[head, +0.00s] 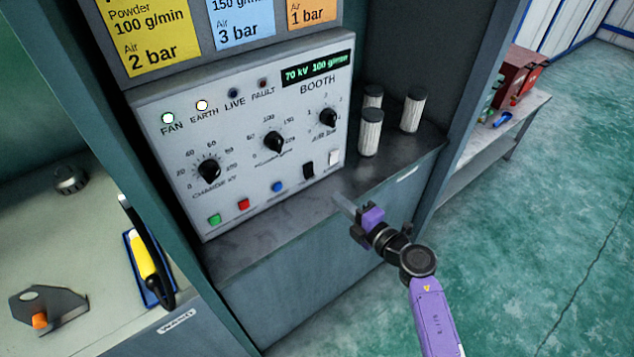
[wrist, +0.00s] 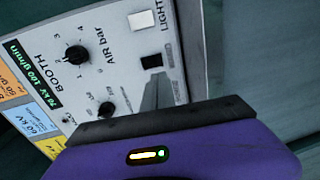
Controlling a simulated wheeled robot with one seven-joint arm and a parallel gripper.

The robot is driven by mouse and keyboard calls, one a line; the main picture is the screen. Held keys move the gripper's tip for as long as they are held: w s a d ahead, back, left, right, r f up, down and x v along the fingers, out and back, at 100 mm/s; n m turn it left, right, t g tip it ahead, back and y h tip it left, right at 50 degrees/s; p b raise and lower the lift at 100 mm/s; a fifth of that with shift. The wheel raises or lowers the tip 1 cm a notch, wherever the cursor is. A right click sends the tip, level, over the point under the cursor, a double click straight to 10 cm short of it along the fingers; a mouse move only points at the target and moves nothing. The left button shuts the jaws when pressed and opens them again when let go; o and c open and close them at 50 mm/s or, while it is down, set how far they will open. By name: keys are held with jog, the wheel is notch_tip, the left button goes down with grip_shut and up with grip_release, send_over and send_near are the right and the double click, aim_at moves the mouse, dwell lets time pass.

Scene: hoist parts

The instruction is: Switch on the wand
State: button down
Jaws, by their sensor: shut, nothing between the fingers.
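The booth control panel (head: 250,130) carries a black rocker switch (head: 308,170) and a white rocker switch (head: 334,158) at its lower right. In the wrist view the white switch (wrist: 141,20) is labelled LIGHT; the label by the black switch (wrist: 152,62) is too dim to read. The FAN lamp (head: 168,118) and EARTH lamp (head: 202,105) glow; the LIVE lamp (head: 233,93) and FAULT lamp (head: 263,84) are dark. The yellow and black wand (head: 147,258) rests in a blue holder at left. My gripper (head: 343,202) is shut and empty, just before the panel's lower right, its fingertips (wrist: 155,92) pointing toward the black switch.
Green (head: 214,219), red (head: 244,204) and blue (head: 277,187) buttons line the panel's bottom, below several knobs. Three white cylinders (head: 370,132) stand on the shelf right of the panel. A bench with a red box (head: 520,75) is farther right. The green floor (head: 540,200) is open.

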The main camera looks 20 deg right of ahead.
aim_at(310, 176)
jog(key=b+x, duration=0.2)
jog(key=x, duration=0.8)
jog(key=shift+w, duration=0.15)
jog(key=shift+w+a+f, duration=0.1)
jog(key=shift+w, duration=0.15)
jog(key=shift+s, duration=0.1)
